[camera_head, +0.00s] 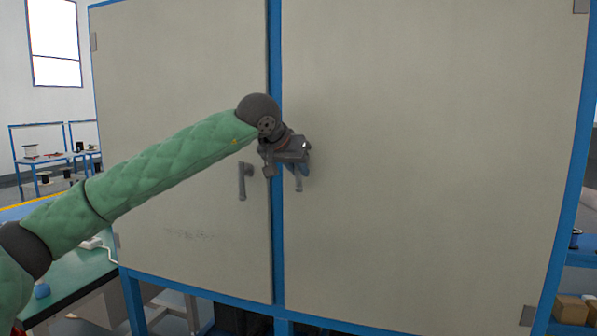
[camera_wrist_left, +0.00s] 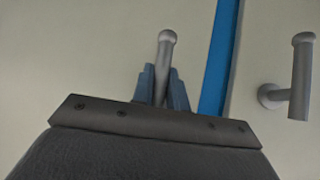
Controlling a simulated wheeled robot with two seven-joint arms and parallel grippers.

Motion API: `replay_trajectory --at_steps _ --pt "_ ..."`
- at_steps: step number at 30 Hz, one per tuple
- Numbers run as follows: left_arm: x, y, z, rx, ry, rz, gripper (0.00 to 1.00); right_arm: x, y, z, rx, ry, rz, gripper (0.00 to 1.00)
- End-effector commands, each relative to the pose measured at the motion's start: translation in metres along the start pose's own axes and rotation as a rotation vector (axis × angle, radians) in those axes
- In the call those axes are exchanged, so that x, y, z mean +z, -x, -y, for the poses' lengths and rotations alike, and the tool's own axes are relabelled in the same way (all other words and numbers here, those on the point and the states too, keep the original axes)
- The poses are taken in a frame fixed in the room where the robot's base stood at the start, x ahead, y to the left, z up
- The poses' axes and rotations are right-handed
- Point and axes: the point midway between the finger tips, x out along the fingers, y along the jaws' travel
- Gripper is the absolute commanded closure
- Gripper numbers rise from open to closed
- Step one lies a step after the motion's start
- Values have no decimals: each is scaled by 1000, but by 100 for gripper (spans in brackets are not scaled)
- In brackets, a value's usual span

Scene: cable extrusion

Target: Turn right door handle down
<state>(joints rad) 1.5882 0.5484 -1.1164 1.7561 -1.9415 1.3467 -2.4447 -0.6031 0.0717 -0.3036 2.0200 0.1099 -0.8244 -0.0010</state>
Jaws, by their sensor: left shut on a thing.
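The right door handle (camera_head: 299,182) is a grey lever on the right door, just right of the blue centre post; its free end hangs down. My left gripper (camera_head: 296,157) is at this handle's upper part and hides much of it. In the left wrist view, the grey handle (camera_wrist_left: 166,52) stands between the two blue-grey fingers of my left gripper (camera_wrist_left: 163,88), which are shut on it. The handle's base is hidden behind the gripper body. My right gripper is in neither view.
The left door handle (camera_head: 243,181), a similar lever, hangs down left of the blue post (camera_head: 277,230); it also shows in the left wrist view (camera_wrist_left: 302,78). Both large grey doors are flush with the blue frame. A green-topped table (camera_head: 75,283) stands at lower left.

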Motion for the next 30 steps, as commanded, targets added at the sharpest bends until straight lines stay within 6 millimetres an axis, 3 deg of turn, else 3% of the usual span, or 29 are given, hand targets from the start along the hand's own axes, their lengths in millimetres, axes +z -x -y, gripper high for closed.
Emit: replay_trajectory --at_steps 22,23,25,26,30 --pt "2 -2 2 -59 -61 21 100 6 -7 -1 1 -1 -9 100" --pt "2 -2 2 -59 -61 21 81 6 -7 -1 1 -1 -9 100" --pt "2 -2 2 -59 -61 21 67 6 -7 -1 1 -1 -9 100" --pt "2 -2 2 -59 -61 20 63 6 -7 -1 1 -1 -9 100" --pt "1 -1 1 -58 -61 19 63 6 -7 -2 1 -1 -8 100"
